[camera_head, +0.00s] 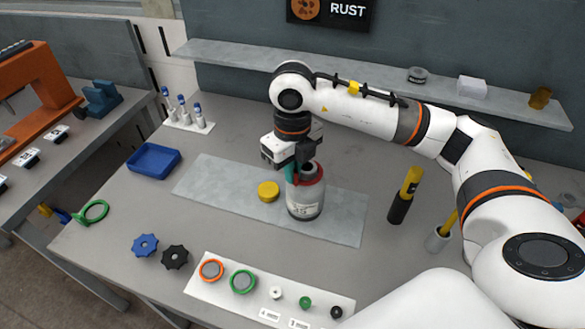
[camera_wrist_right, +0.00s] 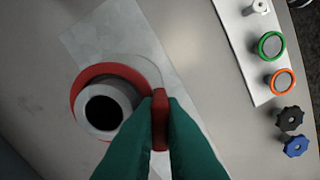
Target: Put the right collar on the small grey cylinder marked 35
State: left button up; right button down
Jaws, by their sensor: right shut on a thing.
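The small grey cylinder (camera_head: 303,203), its marking looking like 35, stands upright on the grey mat. In the wrist view its pale neck with a dark opening (camera_wrist_right: 103,112) shows. My right gripper (camera_head: 300,168) points down over the cylinder's top, its green fingers (camera_wrist_right: 160,103) shut on the rim of a red collar (camera_wrist_right: 100,71). The red collar also shows in the head view (camera_head: 318,174) at the cylinder's top. From above, the collar surrounds the neck, off-centre; I cannot tell whether it is seated. My left gripper is not in view.
A yellow disc (camera_head: 268,191) lies on the mat (camera_head: 215,182) left of the cylinder. A white board (camera_head: 230,299) with orange and green rings lies in front. A blue tray (camera_head: 154,159) is at left, a yellow-black tool (camera_head: 404,196) at right. A shelf (camera_head: 240,54) runs behind.

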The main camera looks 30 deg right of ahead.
jog(key=shift+f, duration=0.2)
jog(key=c, duration=1.5)
grip_release()
jog(key=shift+o, duration=0.2)
jog(key=shift+r+p, duration=1.65)
jog(key=shift+r, duration=1.45)
jog(key=shift+s+f, duration=0.1)
jog(key=shift+f, duration=0.05)
